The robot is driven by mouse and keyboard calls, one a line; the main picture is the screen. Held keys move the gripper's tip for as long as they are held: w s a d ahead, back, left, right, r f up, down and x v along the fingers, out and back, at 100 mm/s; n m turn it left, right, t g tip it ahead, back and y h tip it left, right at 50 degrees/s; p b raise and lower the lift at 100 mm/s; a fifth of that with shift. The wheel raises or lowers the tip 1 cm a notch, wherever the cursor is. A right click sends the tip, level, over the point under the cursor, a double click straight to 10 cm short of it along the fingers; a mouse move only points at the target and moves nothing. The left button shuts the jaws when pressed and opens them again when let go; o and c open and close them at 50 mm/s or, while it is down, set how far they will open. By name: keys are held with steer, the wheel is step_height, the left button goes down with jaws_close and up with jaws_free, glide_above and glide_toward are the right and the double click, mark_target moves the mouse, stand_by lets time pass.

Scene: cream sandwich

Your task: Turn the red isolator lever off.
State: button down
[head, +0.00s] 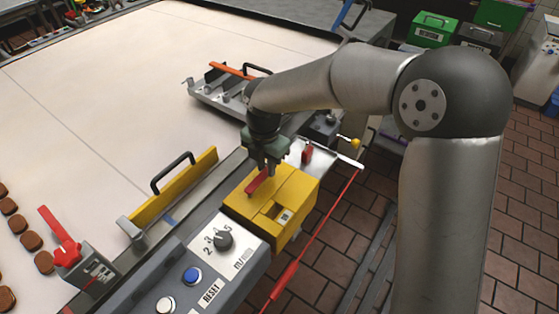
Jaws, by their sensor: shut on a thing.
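The red isolator lever (256,184) sits on top of the yellow box (291,185) at the machine's near edge. My gripper (267,171) points down over the box, and its fingers are shut on the far end of the lever. The fingers hide that end. The near end of the lever shows toward the lower left. The exact angle of the lever against any off mark cannot be told.
A control panel with a black dial (223,239), a blue button (191,275) and a white button (166,305) adjoins the box. A yellow guard with a handle (174,191) stands left. Another red lever (62,237) is further left. A red cord (318,236) runs right.

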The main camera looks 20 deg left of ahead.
mark_target(266, 171)
steer(key=shift+a, duration=0.1)
stand_by(0.3)
steer(key=c, duration=1.3)
jaws_free()
steer(key=shift+r, duration=0.1)
step_height(266, 171, up, 17)
steer(key=shift+r+b, duration=0.2)
steer(key=shift+b, duration=0.15)
steer(key=shift+f, duration=0.1)
steer(key=s+d+f+m+h, duration=0.1)
steer(key=s+d+f+m, duration=0.15)
steer(key=d+m, duration=0.55)
steer(key=s+d+f+m, duration=0.25)
steer(key=d+m, duration=0.45)
steer(key=d, duration=0.4)
steer(key=s+d+f+m, duration=0.2)
steer(key=s+d+m, duration=0.2)
steer(key=m, duration=0.1)
steer(key=s+d+f+m, duration=0.3)
steer(key=s+d+m, duration=0.1)
steer(key=m, duration=0.2)
steer(key=s+d+f+m+y, duration=0.1)
steer(key=s+d+f+m, duration=0.1)
steer(key=s+d+m, duration=0.3)
steer(key=shift+f+m+t, duration=0.25)
steer(key=shift+m+t, duration=0.05)
steer(key=shift+m, duration=0.1)
